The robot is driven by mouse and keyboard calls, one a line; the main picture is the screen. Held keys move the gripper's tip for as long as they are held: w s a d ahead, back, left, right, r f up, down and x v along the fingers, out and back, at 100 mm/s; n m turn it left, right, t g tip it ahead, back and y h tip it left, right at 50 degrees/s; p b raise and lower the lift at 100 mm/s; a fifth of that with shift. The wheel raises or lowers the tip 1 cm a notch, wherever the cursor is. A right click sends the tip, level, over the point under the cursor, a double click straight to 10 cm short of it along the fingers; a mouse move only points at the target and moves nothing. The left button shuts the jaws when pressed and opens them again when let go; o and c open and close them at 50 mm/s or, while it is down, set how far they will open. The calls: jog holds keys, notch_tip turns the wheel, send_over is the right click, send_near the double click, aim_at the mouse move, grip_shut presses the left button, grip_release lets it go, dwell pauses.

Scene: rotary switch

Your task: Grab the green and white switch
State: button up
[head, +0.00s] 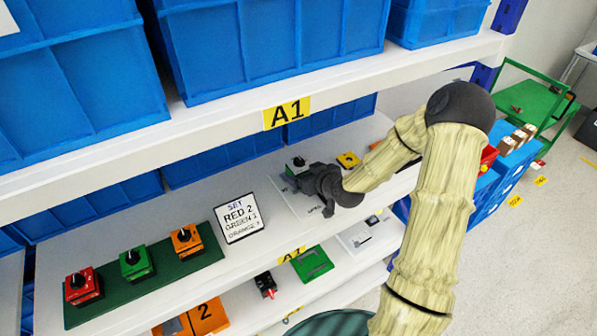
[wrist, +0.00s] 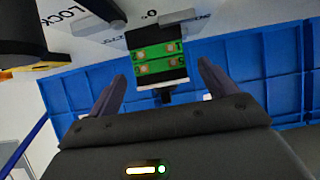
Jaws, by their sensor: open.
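The green and white switch (head: 298,164) stands on a white plate on the middle shelf, partly hidden behind my gripper (head: 300,181) in the head view. In the wrist view the switch (wrist: 157,60) shows a green face with several round light spots, a white edge and a dark knob. My gripper (wrist: 160,82) is open there, one finger on each side of the switch's knob end. The fingers look apart from the switch, with nothing held between them.
A sign (head: 239,217) stands left of my gripper. Red, green and orange switches sit on a green board (head: 150,277) further left. A yellow part (head: 348,160) lies right of the switch. The upper shelf edge (head: 400,78) and blue bins (head: 270,45) are above.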

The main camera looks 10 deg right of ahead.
jog(key=shift+p+x, duration=1.4)
jog(key=shift+x, duration=1.3)
jog(key=shift+s, duration=0.25)
jog(key=shift+w+f, duration=0.15)
jog(key=shift+d, duration=0.1)
jog(key=c, duration=1.2)
